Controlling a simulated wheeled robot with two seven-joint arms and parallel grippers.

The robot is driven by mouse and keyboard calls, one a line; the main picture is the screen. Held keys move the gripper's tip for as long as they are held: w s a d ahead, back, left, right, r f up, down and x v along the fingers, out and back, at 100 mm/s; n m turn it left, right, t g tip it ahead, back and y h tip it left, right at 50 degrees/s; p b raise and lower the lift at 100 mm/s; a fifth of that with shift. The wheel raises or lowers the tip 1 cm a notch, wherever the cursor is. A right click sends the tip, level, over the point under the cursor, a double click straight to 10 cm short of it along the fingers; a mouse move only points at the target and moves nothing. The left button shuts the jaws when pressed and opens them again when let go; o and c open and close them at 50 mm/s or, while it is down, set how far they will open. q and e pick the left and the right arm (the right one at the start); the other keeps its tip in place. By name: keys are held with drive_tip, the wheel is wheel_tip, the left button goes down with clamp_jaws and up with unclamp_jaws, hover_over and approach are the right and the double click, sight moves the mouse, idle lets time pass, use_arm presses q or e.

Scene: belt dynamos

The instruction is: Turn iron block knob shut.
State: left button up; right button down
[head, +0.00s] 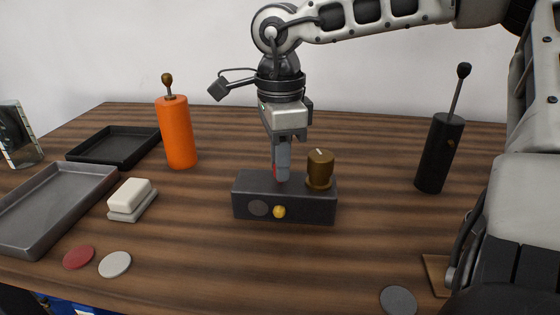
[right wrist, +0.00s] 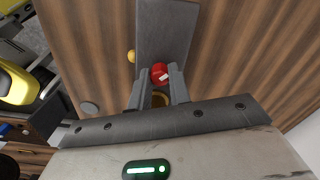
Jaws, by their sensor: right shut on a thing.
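The dark grey iron block (head: 285,208) lies on the wooden table in the middle of the head view. Its front face carries a yellow button and a dark round disc. A brass knob (head: 320,170) with a pale mark stands upright on its right end. A red knob (right wrist: 160,73) with a white mark sits on top, between the fingertips in the right wrist view; the head view shows only a sliver of red. My right gripper (head: 281,178) points straight down and is shut on the red knob, left of the brass knob. My left gripper is out of view.
An orange cylinder (head: 177,132) with a lever stands behind left, a black one (head: 440,153) at right. A white block on a grey base (head: 130,199), a grey tray (head: 47,208) and a black tray (head: 97,157) lie left. Flat discs lie near the front edge.

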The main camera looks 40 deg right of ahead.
drive_tip(key=n, duration=0.4)
drive_tip(key=shift+r+n, duration=0.1)
drive_tip(key=shift+n, duration=0.2)
drive_tip(key=n, duration=0.4)
idle(0.3)
drive_tip(key=c, duration=1.3)
unclamp_jaws()
wheel_tip(320, 180, up, 16)
drive_tip(key=p, duration=0.2)
